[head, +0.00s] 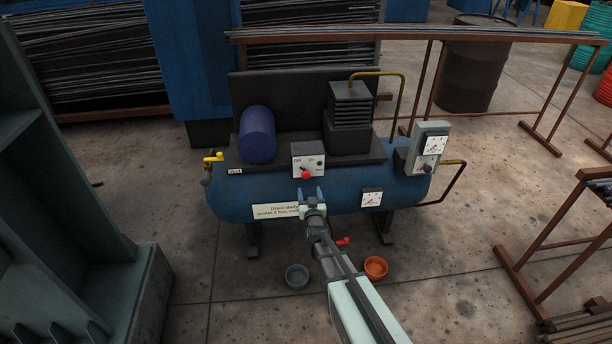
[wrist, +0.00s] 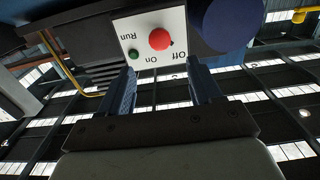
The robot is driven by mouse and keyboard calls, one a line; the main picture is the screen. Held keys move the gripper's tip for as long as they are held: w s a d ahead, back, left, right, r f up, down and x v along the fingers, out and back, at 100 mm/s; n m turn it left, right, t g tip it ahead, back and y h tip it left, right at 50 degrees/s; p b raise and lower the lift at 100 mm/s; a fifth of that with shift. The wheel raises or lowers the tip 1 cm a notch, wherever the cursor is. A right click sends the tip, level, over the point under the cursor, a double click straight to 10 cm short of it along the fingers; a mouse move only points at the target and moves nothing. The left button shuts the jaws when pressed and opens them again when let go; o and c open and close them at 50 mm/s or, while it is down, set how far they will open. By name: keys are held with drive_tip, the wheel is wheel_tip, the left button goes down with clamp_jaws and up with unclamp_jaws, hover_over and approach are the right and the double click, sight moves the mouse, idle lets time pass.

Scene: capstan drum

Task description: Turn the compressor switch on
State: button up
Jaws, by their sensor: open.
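The compressor switch is a red knob (head: 305,174) on a white panel (head: 299,162) marked Off at left and On at right, at the front of the blue compressor (head: 235,200). In the wrist view the knob (wrist: 159,39) and panel (wrist: 136,22) appear upside down, with On left of Off and a small green lamp by the word Run. The knob's setting is too small to read surely. My gripper (head: 311,193) is open and empty, just below and in front of the knob. In the wrist view its fingers (wrist: 163,78) stand either side below the knob, apart from it.
A gauge box (head: 431,145) is on the tank's right end, and a dial (head: 372,198) on its front. A yellow valve (head: 214,158) sits at left. Grey (head: 297,276) and orange (head: 376,267) bowls stand on the floor below. A green machine (head: 60,170) stands at far left.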

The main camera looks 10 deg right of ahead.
sight(306, 176)
drive_tip(key=w, duration=1.1)
drive_tip(key=shift+w, duration=0.3)
drive_tip(key=shift+c, duration=0.4)
drive_tip(key=c, duration=0.9)
